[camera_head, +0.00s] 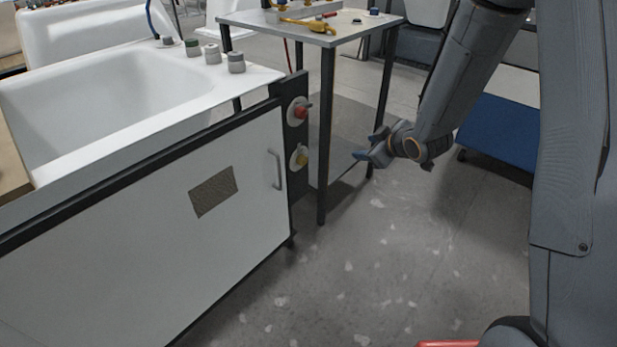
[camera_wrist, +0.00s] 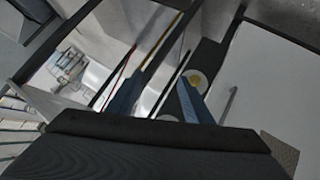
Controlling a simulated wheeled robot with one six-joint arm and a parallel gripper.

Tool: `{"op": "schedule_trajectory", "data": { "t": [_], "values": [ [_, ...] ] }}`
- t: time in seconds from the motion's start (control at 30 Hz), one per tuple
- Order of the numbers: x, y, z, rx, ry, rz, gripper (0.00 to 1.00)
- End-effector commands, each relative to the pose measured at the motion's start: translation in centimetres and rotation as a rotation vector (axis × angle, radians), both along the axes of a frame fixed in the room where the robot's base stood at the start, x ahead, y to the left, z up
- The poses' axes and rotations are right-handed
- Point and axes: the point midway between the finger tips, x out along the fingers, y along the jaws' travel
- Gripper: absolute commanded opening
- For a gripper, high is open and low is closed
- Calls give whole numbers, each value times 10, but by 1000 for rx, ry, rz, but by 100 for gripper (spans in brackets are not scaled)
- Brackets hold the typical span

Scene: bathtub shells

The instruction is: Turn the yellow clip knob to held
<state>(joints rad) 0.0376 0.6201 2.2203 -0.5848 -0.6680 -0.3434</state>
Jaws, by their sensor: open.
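The yellow clip knob (camera_head: 302,159) sits on a pale round plate on the dark post at the right end of the tub's side panel, below a red knob (camera_head: 301,112). The yellow knob also shows in the wrist view (camera_wrist: 195,81), beside the tip of one finger. I cannot tell its setting. My gripper (camera_head: 367,146) is open and empty, to the right of the knob and apart from it. Its two blue-grey fingers (camera_wrist: 156,96) spread wide in the wrist view.
The white bathtub (camera_head: 110,95) stands at left, with several small capped pieces on its rim. Its panel has a handle (camera_head: 277,169). A small table (camera_head: 318,38) stands behind the post, with a leg near my gripper. The floor in front is clear.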

Motion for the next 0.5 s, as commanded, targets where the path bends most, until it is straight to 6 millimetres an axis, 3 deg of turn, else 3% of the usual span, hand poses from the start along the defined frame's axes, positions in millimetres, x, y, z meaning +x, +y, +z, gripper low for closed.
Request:
{"op": "schedule_trajectory", "data": {
  "t": [0.03,0.2,0.3,0.5],
  "values": [
    [15,12,-31,16,-54,63,46],
    [41,57,-82,95,-264,272,46],
    [44,78,-106,155,-375,371,46],
    [37,101,-131,257,-533,491,46]
  ]
}}
